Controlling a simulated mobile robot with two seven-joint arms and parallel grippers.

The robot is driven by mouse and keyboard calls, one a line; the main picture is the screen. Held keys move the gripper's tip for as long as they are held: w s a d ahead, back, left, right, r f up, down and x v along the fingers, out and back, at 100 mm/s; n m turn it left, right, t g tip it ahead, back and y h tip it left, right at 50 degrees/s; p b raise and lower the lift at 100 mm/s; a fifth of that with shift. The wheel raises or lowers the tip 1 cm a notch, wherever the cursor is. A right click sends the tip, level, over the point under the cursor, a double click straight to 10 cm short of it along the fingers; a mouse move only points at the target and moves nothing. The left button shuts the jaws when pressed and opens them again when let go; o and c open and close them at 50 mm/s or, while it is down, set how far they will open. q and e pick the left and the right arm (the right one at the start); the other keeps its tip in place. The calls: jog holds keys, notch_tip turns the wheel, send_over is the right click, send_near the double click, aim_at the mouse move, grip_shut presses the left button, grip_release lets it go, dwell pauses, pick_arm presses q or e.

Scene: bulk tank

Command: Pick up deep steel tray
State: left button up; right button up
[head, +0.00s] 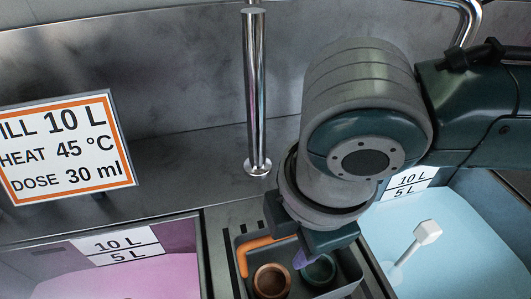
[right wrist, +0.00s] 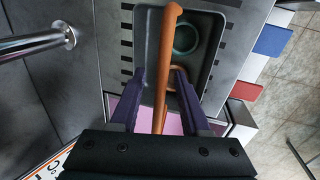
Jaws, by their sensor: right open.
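The deep steel tray (head: 350,271) is a grey open box at the bottom centre of the head view. It holds a copper-coloured cup (head: 271,281) and a dark green cup (head: 319,272). An orange bar (head: 258,243) runs along its back left; I cannot tell whether it is fixed to the tray. My right gripper (head: 304,257) is above the tray's back edge, pointing down. In the right wrist view its purple fingers (right wrist: 158,78) are apart, with the orange bar showing between them and the tray (right wrist: 146,48) beyond. Contact cannot be told. My left gripper is out of view.
A pink-filled basin (head: 150,280) is left of the tray and a pale blue one (head: 460,255) right, with a white-headed paddle (head: 427,232). A chrome post (head: 255,90) stands behind the tray. A sign (head: 65,150) stands at left.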

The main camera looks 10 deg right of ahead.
jog(key=shift+c, duration=0.3)
grip_shut()
dwell(1.1)
